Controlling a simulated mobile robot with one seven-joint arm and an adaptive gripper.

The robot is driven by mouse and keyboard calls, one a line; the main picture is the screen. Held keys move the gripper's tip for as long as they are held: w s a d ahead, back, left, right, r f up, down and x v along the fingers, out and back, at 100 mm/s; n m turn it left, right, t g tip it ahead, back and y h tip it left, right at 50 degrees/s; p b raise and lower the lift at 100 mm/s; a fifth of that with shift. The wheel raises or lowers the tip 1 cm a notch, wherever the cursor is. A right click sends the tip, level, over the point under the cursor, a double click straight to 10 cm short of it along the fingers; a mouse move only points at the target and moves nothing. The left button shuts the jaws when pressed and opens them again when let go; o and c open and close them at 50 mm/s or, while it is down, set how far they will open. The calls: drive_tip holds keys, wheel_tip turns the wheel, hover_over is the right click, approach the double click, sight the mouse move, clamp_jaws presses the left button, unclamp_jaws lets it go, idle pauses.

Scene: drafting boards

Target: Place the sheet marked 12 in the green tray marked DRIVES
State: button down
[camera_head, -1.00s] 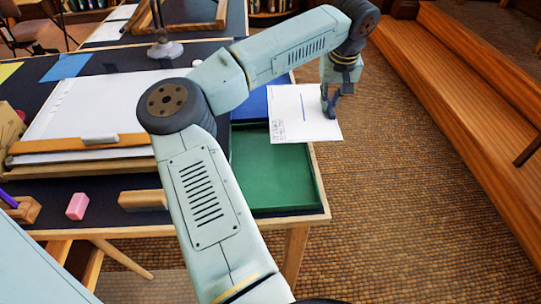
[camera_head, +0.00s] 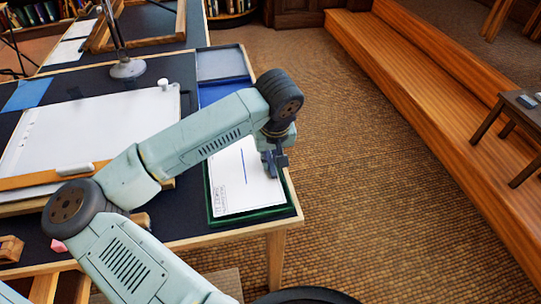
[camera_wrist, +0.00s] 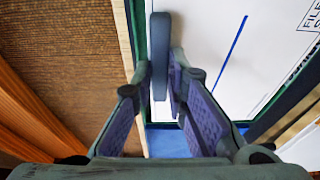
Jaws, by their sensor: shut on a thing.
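A white sheet (camera_head: 232,180) with a blue line and a small printed block lies within the outline of the green tray (camera_head: 252,217). I cannot tell whether it rests on the tray floor or is just above it. Its number and the tray's label are not readable. My gripper (camera_head: 273,163) is at the sheet's right edge, shut on a grey tab on the sheet. In the wrist view, the grey tab (camera_wrist: 160,50) stands between my fingertips (camera_wrist: 160,72), over the sheet (camera_wrist: 205,45), beside the tray's green rim (camera_wrist: 141,50).
A blue tray (camera_head: 215,92) and a grey tray (camera_head: 222,62) sit behind the green one along the table's right edge. A drawing board (camera_head: 95,125) and a lamp base (camera_head: 127,68) are to the left. Open floor (camera_head: 370,200) lies right of the table.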

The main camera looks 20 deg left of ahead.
drive_tip(key=shift+x, duration=0.8)
drive_tip(key=shift+s+d, duration=0.1)
drive_tip(key=shift+f, duration=0.15)
drive_tip(key=c, duration=1.6)
unclamp_jaws()
drive_tip(key=b+v, duration=0.3)
drive_tip(key=v, duration=0.9)
drive_tip(key=shift+s, duration=0.1)
